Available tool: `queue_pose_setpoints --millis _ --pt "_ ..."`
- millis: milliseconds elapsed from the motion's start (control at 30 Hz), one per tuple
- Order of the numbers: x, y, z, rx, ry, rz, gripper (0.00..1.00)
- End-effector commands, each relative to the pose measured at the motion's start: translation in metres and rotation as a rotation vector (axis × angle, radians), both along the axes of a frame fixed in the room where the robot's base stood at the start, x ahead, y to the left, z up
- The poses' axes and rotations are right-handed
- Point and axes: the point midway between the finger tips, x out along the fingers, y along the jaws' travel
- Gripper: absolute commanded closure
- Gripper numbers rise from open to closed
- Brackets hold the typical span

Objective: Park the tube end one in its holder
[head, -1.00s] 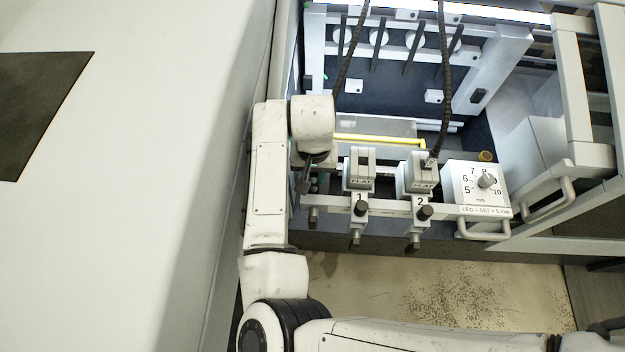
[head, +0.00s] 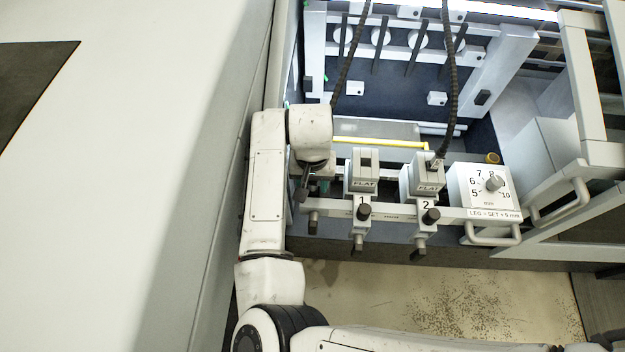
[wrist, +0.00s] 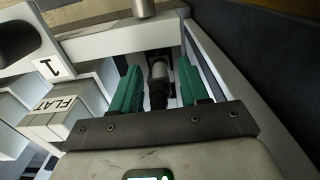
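In the wrist view, a dark tube end with a grey collar (wrist: 158,72) stands between the two green finger pads of my gripper (wrist: 156,82). A gap shows on each side of it, so my gripper is open around it. I take it for tube end one; its lower part is hidden behind my gripper, and I cannot tell if it is seated in its holder. In the head view, my gripper (head: 318,186) is left of stitching head 1 (head: 362,172), mostly hidden by my wrist. A black ribbed tube (head: 346,68) hangs down near my wrist.
Stitching head 2 (head: 425,176) has another ribbed tube (head: 449,80) running into its top. A grey rail (head: 390,212) crosses below the heads. A dial box (head: 485,190) stands to the right. A light wall panel lies close to the left of my arm.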

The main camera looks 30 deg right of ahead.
Motion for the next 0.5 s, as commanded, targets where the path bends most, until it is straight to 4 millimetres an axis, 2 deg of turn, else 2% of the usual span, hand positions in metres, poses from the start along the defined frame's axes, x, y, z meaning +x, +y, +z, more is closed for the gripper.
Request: queue_pose_setpoints --millis 267,500 --pt "0.0 0.0 0.0 0.0 0.0 0.0 0.5" --pt "0.0 0.0 0.012 0.0 0.0 0.0 0.5"
